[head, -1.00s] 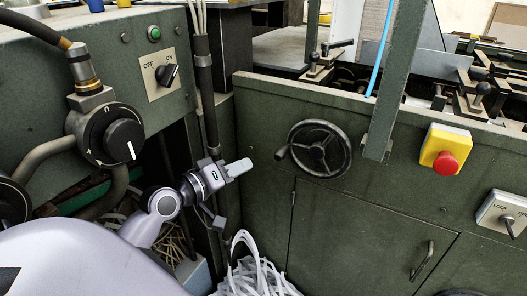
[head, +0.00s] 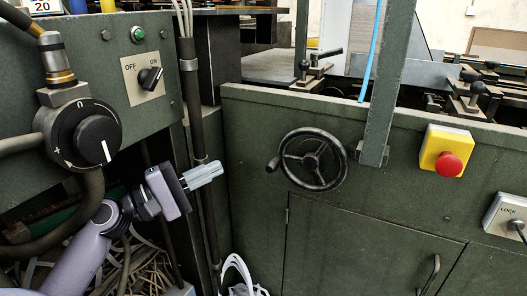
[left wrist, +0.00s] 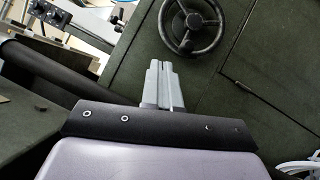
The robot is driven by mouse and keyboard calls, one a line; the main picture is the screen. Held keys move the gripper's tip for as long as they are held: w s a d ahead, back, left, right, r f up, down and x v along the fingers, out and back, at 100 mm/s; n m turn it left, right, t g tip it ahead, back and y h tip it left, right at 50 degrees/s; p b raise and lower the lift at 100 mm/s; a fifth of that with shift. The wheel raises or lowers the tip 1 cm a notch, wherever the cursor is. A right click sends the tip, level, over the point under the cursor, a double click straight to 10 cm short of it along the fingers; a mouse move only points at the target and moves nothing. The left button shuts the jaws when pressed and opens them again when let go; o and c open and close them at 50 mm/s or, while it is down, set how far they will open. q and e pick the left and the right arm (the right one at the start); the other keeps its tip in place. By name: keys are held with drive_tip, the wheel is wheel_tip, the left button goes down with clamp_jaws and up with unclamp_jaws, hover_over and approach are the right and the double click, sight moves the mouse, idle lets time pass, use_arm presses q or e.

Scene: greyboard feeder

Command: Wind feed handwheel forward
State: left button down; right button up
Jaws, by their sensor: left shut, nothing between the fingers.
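The feed handwheel (head: 313,160) is a black spoked wheel on the green machine front, right of centre in the head view. Its crank knob (head: 273,165) points out at the wheel's left side. My left gripper (head: 221,170) is shut and empty, left of the wheel and apart from it. The wheel also shows at the top of the left wrist view (left wrist: 192,22), beyond the shut fingers (left wrist: 160,66). My right gripper is in neither view.
A red emergency button (head: 447,164) on a yellow box is right of the wheel. A vertical green post (head: 386,90) stands close to the wheel's right. A black cable (head: 206,200) runs down behind my left gripper. An OFF/ON switch (head: 150,78) and large dial (head: 96,140) are at left.

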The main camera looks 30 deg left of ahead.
use_arm(q)
drive_tip(key=w+d+r+p, duration=0.2)
drive_tip(key=w+d+p, duration=0.1)
drive_tip(key=w+d, duration=0.5)
drive_tip(key=shift+w+r+p, duration=0.25)
drive_tip(key=shift+r+p, duration=0.05)
drive_tip(key=shift+r, duration=0.1)
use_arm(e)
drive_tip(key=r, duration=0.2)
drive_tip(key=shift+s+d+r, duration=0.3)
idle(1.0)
